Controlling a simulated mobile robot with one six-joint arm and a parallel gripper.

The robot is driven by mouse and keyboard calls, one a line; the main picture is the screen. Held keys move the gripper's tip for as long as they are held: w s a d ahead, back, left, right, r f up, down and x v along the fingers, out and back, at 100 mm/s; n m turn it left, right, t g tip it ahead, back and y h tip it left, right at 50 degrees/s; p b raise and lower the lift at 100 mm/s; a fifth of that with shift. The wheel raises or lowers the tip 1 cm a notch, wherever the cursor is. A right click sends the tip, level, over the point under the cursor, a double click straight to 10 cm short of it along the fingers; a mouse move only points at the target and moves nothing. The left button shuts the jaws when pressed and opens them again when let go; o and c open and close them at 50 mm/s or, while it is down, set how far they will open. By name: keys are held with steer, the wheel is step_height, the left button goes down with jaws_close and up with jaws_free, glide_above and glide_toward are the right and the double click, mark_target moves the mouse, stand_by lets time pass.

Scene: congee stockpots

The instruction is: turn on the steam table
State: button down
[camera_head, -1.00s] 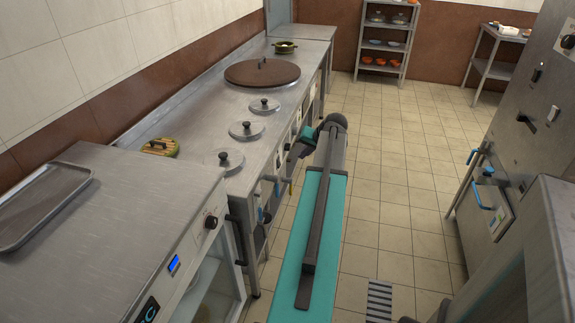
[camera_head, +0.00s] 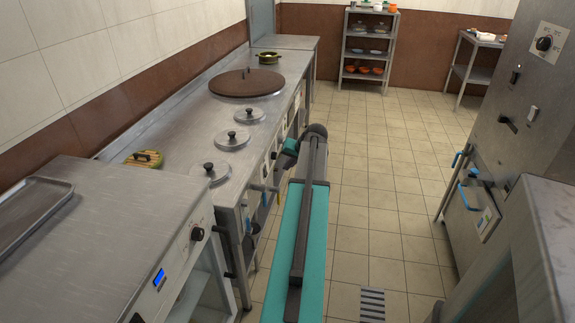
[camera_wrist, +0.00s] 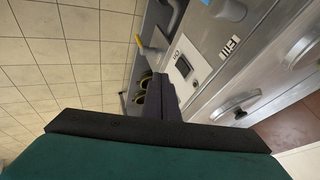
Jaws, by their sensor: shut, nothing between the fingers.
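The steam table (camera_head: 180,140) is the long steel counter on the left in the head view, with three small round lids and a large brown lid on top. Its front has controls and taps, partly hidden by my arm. In the wrist view, its front panel (camera_wrist: 205,75) shows a black switch plate (camera_wrist: 183,65) just beyond my fingertips, plus a yellow-handled tap (camera_wrist: 146,45). My gripper (camera_wrist: 165,80) is shut and empty, pointing toward this panel. In the head view my gripper (camera_head: 288,152) is beside the counter front. I cannot tell whether it touches anything.
A steel cabinet with a knob (camera_head: 197,233) and blue display stands at near left. A large steel appliance (camera_head: 515,120) with blue handles is at right. A shelf rack (camera_head: 345,50) stands at the back. The tiled floor (camera_head: 390,180) between is clear.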

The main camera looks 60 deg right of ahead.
mark_target(266, 172)
steer(key=w+f, duration=0.6)
steer(key=w, duration=0.2)
steer(key=shift+d+f, duration=0.35)
steer(key=shift+f, duration=0.05)
steer(key=shift+s, duration=0.1)
